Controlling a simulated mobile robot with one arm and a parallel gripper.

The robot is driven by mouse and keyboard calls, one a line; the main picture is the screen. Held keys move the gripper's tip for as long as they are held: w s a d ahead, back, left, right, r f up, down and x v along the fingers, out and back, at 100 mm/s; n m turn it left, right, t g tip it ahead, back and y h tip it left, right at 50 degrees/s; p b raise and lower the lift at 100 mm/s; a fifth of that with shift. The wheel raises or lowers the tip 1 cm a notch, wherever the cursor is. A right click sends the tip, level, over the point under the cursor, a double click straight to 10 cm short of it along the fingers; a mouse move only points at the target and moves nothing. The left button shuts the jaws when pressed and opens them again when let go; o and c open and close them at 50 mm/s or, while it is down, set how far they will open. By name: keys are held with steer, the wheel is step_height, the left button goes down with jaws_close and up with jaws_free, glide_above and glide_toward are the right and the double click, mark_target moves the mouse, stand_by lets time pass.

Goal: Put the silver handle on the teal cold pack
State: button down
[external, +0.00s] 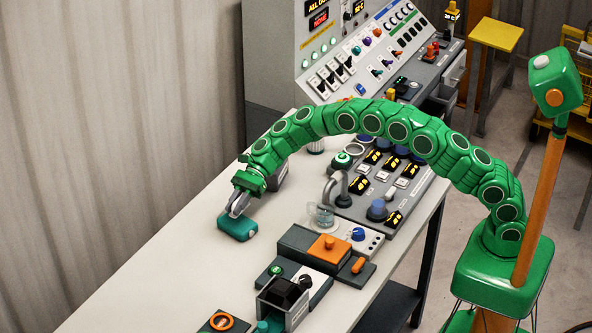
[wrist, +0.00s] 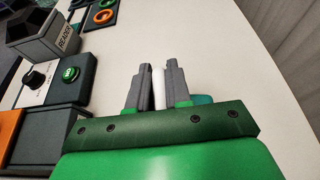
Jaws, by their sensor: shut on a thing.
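The teal cold pack (external: 237,228) lies on the pale bench top, left of the control boxes. My gripper (external: 238,207) points down at it from above, its fingertips at the top of the pack; I cannot tell whether anything touches the pack. In the wrist view my gripper (wrist: 159,76) is shut on a slim pale bar, which looks like the silver handle (wrist: 158,90). Its lower part is hidden by my gripper's body. A piece of the teal pack (wrist: 203,99) shows just right of the right finger. In the external view the handle cannot be told from the fingers.
A dark box with an orange top (external: 328,246) and a black reader (external: 285,296) stand right of and nearer than the pack. A clear beaker (external: 322,216) and a button panel (external: 379,188) are to the right. The bench left of the pack is clear.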

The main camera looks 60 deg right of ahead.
mark_target(234, 224)
steer(key=shift+w+a+f, duration=0.2)
steer(key=shift+w+f, duration=0.1)
steer(key=shift+f, duration=0.15)
steer(key=shift+f, duration=0.1)
steer(key=shift+w+a+f, duration=0.1)
steer(key=shift+w+f, duration=0.05)
steer(key=shift+f, duration=1.5)
steer(key=shift+f, duration=0.1)
steer(key=c, duration=1.1)
jaws_free()
steer(key=shift+o, duration=0.2)
